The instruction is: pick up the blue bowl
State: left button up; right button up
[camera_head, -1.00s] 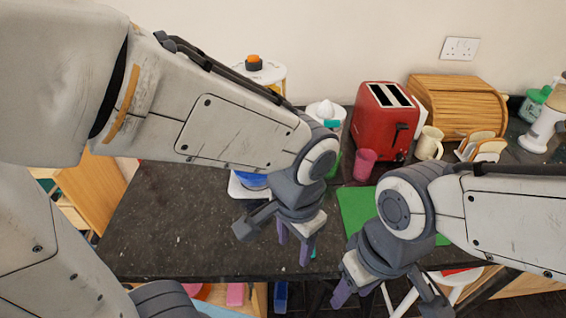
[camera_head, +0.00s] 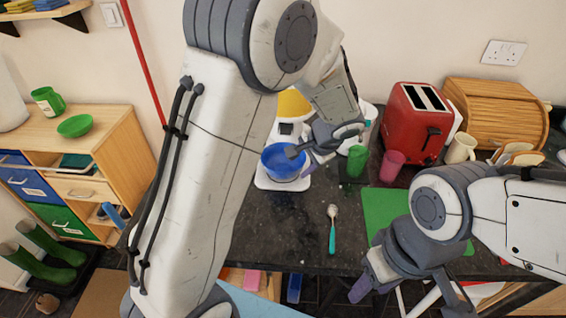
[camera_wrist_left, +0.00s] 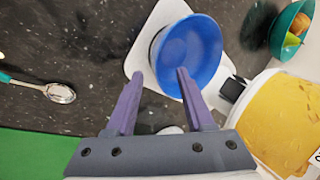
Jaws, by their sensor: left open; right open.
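The blue bowl (camera_head: 284,162) sits upright on a white kitchen scale (camera_head: 268,184) on the dark counter. In the left wrist view the bowl (camera_wrist_left: 190,52) lies just beyond my fingertips, with the white scale (camera_wrist_left: 137,62) under it. My left gripper (camera_head: 306,158) is open and empty at the bowl's right side in the head view. In the wrist view (camera_wrist_left: 160,73) one finger overlaps the bowl's near rim; I cannot tell whether it touches. My right gripper (camera_head: 408,300) is open and empty near the counter's front edge.
A spoon with a teal handle (camera_head: 332,230) lies in front of the bowl. A green cup (camera_head: 356,161), pink cup (camera_head: 392,165) and red toaster (camera_head: 415,122) stand to the right. A yellow-topped object (camera_wrist_left: 288,115) is close beside the scale. A green board (camera_head: 383,208) lies near my right arm.

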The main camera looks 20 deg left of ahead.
aim_at(298, 169)
pick_arm(q)
jog(key=x, duration=0.4)
jog(key=shift+d+f, duration=0.2)
jog(key=shift+f, duration=0.05)
jog(key=shift+s, duration=0.1)
grip_shut()
jog(key=shift+r, duration=0.1)
dwell(0.9)
